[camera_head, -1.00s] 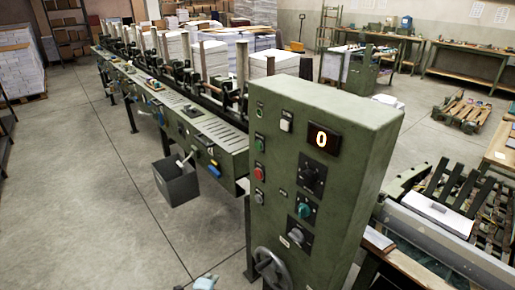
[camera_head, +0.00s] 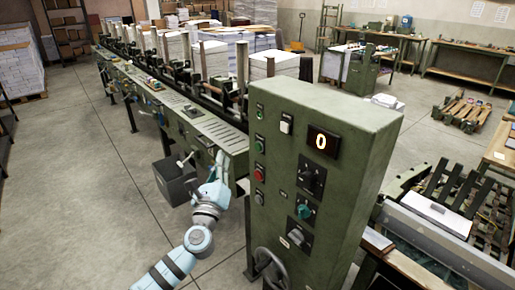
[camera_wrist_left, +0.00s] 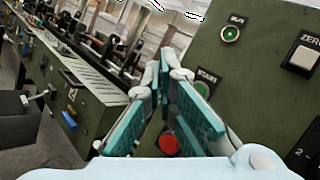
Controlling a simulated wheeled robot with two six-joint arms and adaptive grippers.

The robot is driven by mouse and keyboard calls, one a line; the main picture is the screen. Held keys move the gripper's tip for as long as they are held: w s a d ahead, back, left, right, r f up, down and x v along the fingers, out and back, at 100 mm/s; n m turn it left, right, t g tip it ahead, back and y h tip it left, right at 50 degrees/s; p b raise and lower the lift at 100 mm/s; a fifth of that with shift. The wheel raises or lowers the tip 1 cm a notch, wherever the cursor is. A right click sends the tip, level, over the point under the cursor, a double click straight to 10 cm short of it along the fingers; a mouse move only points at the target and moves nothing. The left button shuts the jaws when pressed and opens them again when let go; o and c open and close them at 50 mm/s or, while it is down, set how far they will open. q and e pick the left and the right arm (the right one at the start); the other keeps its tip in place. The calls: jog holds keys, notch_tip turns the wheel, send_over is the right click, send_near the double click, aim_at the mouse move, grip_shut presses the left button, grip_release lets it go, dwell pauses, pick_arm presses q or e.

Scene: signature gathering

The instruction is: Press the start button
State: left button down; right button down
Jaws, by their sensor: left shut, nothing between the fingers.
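The green start button (camera_head: 259,145) is on the left part of the green control cabinet's face, below a small green lamp (camera_head: 260,113) and above a red button (camera_head: 259,174). In the left wrist view the start button (camera_wrist_left: 202,89) shows under its label, partly behind a finger. My left gripper (camera_head: 220,155) is shut and empty, fingertips up, left of the cabinet face in the head view. In the wrist view its fingertips (camera_wrist_left: 165,58) are left of the start button. I see no contact with the button. My right gripper is not in view.
The control cabinet (camera_head: 330,110) also bears a display reading 0 (camera_head: 321,141), a white button (camera_head: 286,124), dark knobs and a handwheel (camera_head: 270,266). A long gathering machine (camera_head: 215,130) runs behind my left gripper, with a grey bin (camera_head: 172,183) at its side. The floor at left is clear.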

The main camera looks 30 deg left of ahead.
aim_at(258, 147)
pick_arm(q)
jog(key=w+d+b, duration=0.2)
jog(key=w, duration=0.6)
jog(key=shift+w+d, duration=0.25)
jog(key=shift+d, duration=0.05)
jog(key=shift+f, duration=0.1)
dwell(1.2)
jog(key=shift+w+d, duration=0.1)
jog(key=shift+w, duration=0.3)
jog(key=shift+w+d+b, duration=0.15)
jog(key=shift+w+b, duration=0.2)
jog(key=shift+w, duration=0.05)
dwell(0.6)
jog(key=shift+s, duration=0.1)
jog(key=shift+s+a+p, duration=0.25)
jog(key=shift+s+p, duration=0.1)
jog(key=shift+s, duration=0.35)
